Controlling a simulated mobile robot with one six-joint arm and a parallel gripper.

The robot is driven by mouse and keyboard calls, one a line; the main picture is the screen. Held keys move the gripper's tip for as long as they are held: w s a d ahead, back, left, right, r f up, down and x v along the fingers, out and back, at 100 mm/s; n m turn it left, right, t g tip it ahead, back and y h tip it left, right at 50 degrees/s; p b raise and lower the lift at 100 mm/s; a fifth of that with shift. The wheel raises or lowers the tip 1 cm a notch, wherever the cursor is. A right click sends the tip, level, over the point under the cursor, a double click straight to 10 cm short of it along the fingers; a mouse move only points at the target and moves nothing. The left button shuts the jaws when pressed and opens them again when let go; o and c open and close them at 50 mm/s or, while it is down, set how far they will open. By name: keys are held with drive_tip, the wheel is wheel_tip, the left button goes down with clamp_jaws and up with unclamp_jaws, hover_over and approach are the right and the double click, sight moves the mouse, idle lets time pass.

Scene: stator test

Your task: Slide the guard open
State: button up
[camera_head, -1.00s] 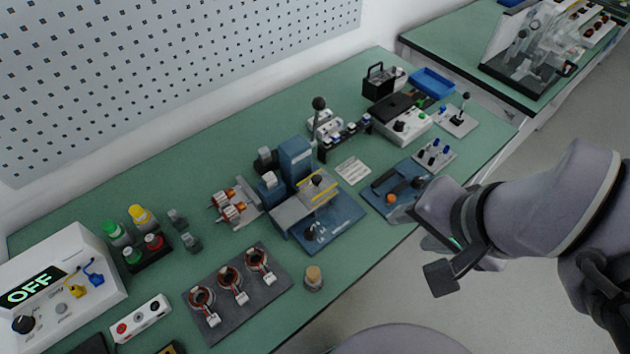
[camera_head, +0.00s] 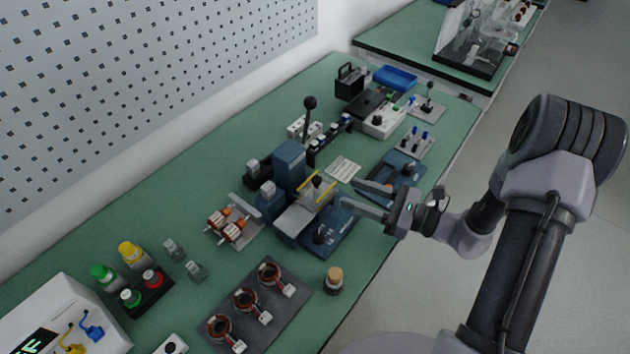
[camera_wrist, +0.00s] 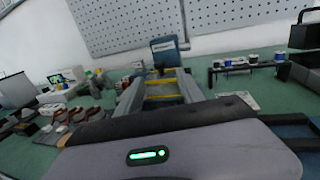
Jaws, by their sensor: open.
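The guard (camera_head: 297,219) is a grey plate with yellow bars and a dark knob (camera_head: 317,181), on a blue machine (camera_head: 289,160) in the middle of the bench. In the wrist view the yellow-barred part (camera_wrist: 163,97) shows between my fingers, with the dark knob (camera_wrist: 159,67) beyond it. My gripper (camera_head: 349,191) is open and empty, its fingers pointing left at the guard's right side. The wrist view shows the gripper (camera_wrist: 158,82) fingers spread either side of the guard. I cannot tell whether either finger touches it.
A blue fixture (camera_head: 391,178) lies close behind my gripper. A cork-topped jar (camera_head: 334,280) and a dark mat (camera_head: 290,312) with copper coils are in front. A lever with a black ball (camera_head: 310,103) stands behind the machine.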

sight(322, 182)
drive_tip(key=b+x, duration=0.2)
drive_tip(key=x, duration=0.8)
drive_tip(key=shift+a, duration=0.1)
clamp_jaws()
idle(0.9)
